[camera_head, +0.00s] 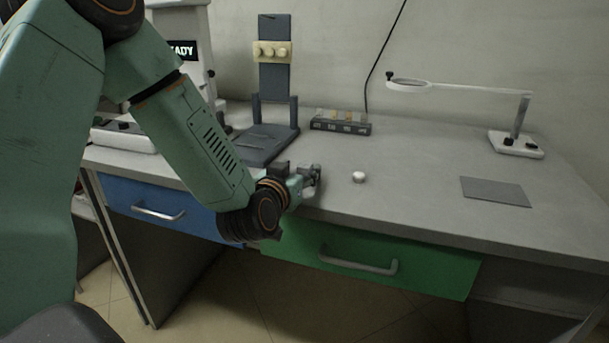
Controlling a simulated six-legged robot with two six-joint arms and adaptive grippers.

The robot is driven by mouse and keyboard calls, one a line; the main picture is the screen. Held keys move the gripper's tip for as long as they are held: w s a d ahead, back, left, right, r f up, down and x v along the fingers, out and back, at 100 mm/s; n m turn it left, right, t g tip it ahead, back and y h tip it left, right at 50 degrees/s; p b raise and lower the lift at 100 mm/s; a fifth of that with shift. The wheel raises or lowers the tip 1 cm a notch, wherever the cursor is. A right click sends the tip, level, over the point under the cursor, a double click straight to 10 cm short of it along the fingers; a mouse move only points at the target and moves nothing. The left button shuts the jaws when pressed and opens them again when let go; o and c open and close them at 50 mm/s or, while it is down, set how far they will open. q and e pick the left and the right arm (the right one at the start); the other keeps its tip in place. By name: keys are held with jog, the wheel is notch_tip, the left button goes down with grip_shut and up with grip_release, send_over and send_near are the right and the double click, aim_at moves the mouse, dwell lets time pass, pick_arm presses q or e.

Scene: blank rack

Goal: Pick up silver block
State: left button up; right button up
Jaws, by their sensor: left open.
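My left gripper (312,176) is low over the front part of the grey workbench, pointing right. It is open; its fingers are small in view and I see nothing held between them. A dark rack (341,126) with labelled slots stands at the back of the bench, behind and right of the gripper. It holds several small blanks in pale and brownish tones; I cannot tell for certain which one is the silver block. A small pale round object (359,177) lies on the bench just right of the gripper, apart from it. My right gripper is out of view.
A dark fixture with an upright plate (274,75) stands behind the gripper. A magnifier lamp (516,143) stands at the back right. A flat grey mat (495,191) lies on the right. Blue (170,207) and green (370,260) drawers front the workbench (420,200). The bench middle is mostly clear.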

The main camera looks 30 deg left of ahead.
aim_at(303, 168)
pick_arm(q)
jog(key=shift+x, duration=1.2)
jog(key=shift+s, duration=0.1)
jog(key=shift+c, duration=0.6)
grip_shut()
